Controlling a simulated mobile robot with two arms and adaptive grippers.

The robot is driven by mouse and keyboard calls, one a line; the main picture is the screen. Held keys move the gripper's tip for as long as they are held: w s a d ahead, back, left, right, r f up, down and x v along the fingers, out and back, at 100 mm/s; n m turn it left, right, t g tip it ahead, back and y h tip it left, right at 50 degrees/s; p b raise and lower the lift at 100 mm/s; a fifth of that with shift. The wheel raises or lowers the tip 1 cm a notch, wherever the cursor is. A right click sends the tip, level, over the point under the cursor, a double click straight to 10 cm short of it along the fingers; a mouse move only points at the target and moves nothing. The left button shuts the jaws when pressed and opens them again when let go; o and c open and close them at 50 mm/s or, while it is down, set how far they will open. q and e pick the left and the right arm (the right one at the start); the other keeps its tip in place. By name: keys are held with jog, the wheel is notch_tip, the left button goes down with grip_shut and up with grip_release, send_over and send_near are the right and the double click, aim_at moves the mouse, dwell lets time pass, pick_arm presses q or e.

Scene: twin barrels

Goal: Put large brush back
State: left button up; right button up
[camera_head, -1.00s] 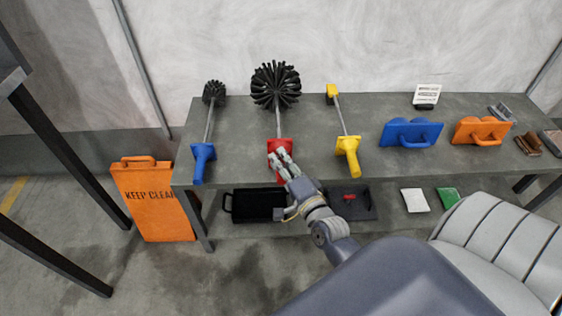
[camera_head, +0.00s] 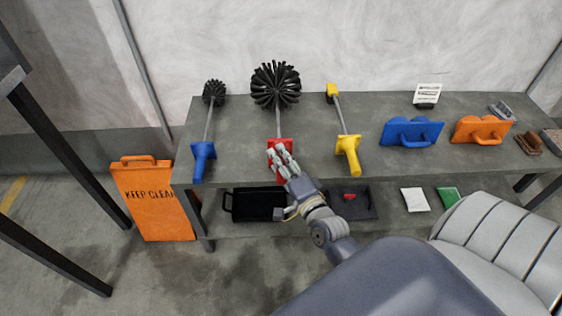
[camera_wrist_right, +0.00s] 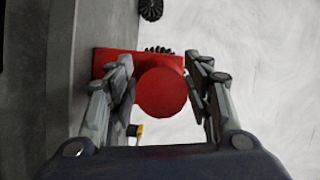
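The large brush has a round black bristle head (camera_head: 275,86), a grey rod and a red handle (camera_head: 280,147). It lies on the grey table with its handle toward the front edge. My right gripper (camera_head: 281,158) is at the red handle. In the right wrist view, the round end of the red handle (camera_wrist_right: 161,92) sits between the two spread fingers, with a gap visible on the right side. The fingers partly cover the handle in the head view. My left gripper is not in view.
The table (camera_head: 240,150) also holds a smaller blue-handled brush (camera_head: 203,158) on the left and a yellow-handled tool (camera_head: 348,153) on the right. Blue (camera_head: 411,132) and orange (camera_head: 481,130) holders stand farther right. A black tray (camera_head: 254,205) is on the lower shelf.

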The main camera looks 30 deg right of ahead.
jog(key=shift+f, duration=0.15)
jog(key=shift+s+a, duration=0.1)
jog(key=shift+s, duration=0.5)
jog(key=s+a, duration=0.1)
jog(key=s, duration=0.9)
jog(key=shift+s+a+r, duration=0.15)
jog(key=shift+s+r, duration=0.15)
jog(key=shift+s, duration=0.05)
